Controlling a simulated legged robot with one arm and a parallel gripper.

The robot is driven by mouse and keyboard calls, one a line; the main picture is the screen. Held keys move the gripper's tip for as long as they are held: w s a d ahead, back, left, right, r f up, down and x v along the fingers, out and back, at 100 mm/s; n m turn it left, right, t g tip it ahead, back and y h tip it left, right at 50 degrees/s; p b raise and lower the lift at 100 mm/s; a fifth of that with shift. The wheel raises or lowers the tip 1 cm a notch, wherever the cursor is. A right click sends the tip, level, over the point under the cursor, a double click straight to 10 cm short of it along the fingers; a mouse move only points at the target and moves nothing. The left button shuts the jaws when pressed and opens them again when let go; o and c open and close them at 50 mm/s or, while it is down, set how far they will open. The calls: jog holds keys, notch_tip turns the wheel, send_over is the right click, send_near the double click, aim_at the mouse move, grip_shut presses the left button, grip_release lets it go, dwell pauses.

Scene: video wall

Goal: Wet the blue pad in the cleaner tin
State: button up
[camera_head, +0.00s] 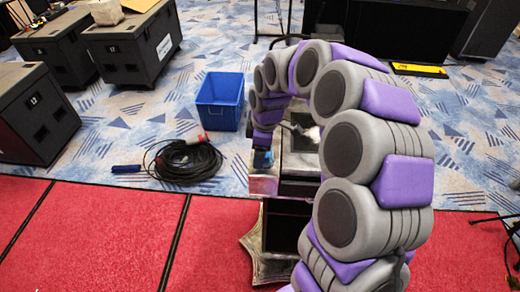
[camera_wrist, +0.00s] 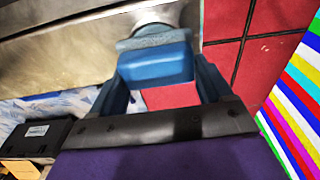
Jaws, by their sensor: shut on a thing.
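My gripper (camera_wrist: 160,82) shows in the wrist view with its two blue fingers on either side of the blue pad (camera_wrist: 156,64), shut on it. The pad's far end has a duller grey-blue layer. Just beyond that end is a pale, rounded metallic thing (camera_wrist: 158,16), perhaps the cleaner tin, cut off by the top edge. The pad's end overlaps it in the picture; I cannot tell whether they touch. In the head view my gripper (camera_head: 262,157) is small, hanging down beside a metal-topped stand, and the tin cannot be made out.
A metal surface (camera_wrist: 60,50) lies below the pad; red floor is beyond. A striped colour screen (camera_wrist: 300,95) is at the right. In the head view, a blue bin (camera_head: 220,100), a coiled black cable (camera_head: 187,160) and black cases (camera_head: 130,45) stand left of my arm.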

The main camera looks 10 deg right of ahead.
jog(key=shift+f, duration=0.1)
dwell(0.5)
jog(key=shift+r+p, duration=1.95)
jog(key=shift+r, duration=1.65)
jog(key=shift+s+f, duration=0.1)
jog(key=shift+f, duration=0.05)
